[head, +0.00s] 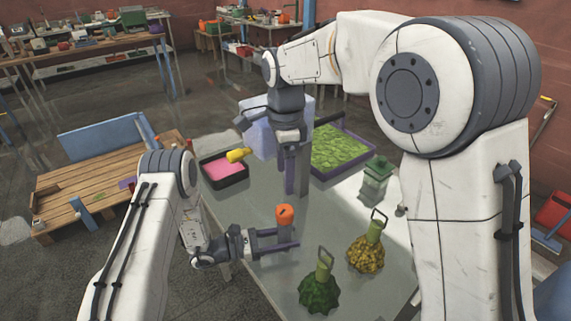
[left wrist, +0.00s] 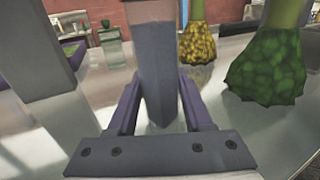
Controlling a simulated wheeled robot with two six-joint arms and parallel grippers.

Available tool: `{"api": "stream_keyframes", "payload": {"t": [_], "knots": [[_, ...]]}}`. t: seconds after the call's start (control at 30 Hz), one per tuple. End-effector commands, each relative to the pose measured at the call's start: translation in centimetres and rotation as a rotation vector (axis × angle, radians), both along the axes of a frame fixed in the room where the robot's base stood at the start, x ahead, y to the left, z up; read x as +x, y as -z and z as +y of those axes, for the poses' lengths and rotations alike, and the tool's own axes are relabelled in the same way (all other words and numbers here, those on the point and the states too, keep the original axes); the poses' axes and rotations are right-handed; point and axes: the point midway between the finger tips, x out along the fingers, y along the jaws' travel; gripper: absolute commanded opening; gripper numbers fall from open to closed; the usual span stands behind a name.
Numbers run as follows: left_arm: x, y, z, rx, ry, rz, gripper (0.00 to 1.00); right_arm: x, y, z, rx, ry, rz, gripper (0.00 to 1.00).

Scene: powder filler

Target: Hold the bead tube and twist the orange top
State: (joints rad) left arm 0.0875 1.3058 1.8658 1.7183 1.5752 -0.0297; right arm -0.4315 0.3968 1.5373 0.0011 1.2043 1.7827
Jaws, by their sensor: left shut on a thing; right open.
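The bead tube shows in the head view below its orange top (head: 285,215). My left gripper (head: 284,238) is shut on the tube from the left, below that top. In the left wrist view, the tube (left wrist: 157,65) stands upright between my left fingers (left wrist: 160,105). It looks clear near the top of that picture and grey lower down; its orange top is out of that view. My right gripper (head: 297,178) points down with its fingers open, just above and behind the orange top. I cannot tell whether it touches the top.
A green bag (head: 318,293) and a yellow-speckled bag (head: 365,254) stand right of the tube. A green jar (head: 376,184), a purple-rimmed tray of green material (head: 342,150) and a black tray of pink material (head: 235,180) stand farther back. A yellow piece (head: 238,155) is by the black tray.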

Motion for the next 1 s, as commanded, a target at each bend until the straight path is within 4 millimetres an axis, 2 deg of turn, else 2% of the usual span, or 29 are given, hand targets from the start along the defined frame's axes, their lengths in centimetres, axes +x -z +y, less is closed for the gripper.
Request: {"api": "stream_keyframes", "payload": {"t": [0.03, 0.1, 0.4, 0.53, 0.67, 1.0], "knots": [[0.0, 0.0, 0.0, 0.0, 0.0, 0.0, 0.58, 0.0, 0.0, 0.0, 0.0, 0.0, 0.0, 0.85], [0.0, 0.0, 0.0, 0.0, 0.0, 0.0, 0.85, 0.0, 0.0, 0.0, 0.0, 0.0, 0.0, 0.85], [0.0, 0.0, 0.0, 0.0, 0.0, 0.0, 0.85, 0.0, 0.0, 0.0, 0.0, 0.0, 0.0, 0.85], [-0.1, 0.0, 0.9, 0.0, -0.003, 0.0, 0.85, 0.0, 0.0, 0.0, 0.0, 0.0, 0.0, 0.85], [-0.5, 0.0, 3.0, 0.0, -0.007, 0.001, 0.85, 0.0, 0.0, 0.0, 0.0, 0.0, 0.0, 0.85], [-2.1, 0.0, 9.7, 0.0, -0.005, -0.001, 0.85, 0.0, 0.0, 0.0, 0.0, 0.0, 0.0, 0.85]]}}
